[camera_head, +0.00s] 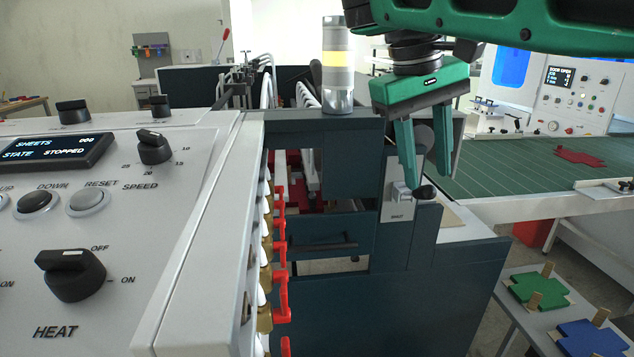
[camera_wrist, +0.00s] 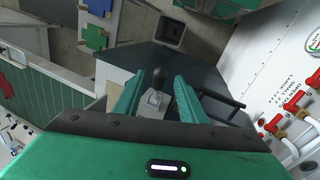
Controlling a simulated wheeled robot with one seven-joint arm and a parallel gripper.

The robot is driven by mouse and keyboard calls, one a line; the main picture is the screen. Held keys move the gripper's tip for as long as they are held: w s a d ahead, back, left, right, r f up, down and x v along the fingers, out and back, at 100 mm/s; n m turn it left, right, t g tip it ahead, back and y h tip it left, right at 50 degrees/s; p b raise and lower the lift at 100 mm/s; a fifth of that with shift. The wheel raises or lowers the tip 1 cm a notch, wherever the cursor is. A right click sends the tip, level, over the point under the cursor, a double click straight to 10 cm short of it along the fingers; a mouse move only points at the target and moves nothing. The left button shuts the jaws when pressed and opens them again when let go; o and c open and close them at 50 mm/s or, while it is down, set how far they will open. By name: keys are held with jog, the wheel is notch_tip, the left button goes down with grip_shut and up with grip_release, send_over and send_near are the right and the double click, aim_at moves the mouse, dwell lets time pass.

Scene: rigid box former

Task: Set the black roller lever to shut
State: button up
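The black roller lever shows as a dark ball knob (camera_head: 426,192) on the dark blue machine, beside a pale plate (camera_head: 397,214) marked SHUT. My gripper (camera_head: 427,180) is open above it, its two green fingers pointing down. The fingertips are close to the knob; I cannot tell whether they touch it. In the wrist view the knob (camera_wrist: 158,75) lies between the tips of the spread fingers, with a small grey block (camera_wrist: 155,100) nearer the palm. The lever's lower part is mostly hidden.
A light tower (camera_head: 337,75) stands on the machine left of my gripper. A white control panel (camera_head: 110,210) with knobs fills the left, by a row of red-handled valves (camera_head: 281,240). A green conveyor (camera_head: 520,160) lies at right, above a table with a green box blank (camera_head: 538,290).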

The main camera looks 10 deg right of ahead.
aim_at(429, 189)
jog(key=shift+x, duration=2.5)
grip_shut()
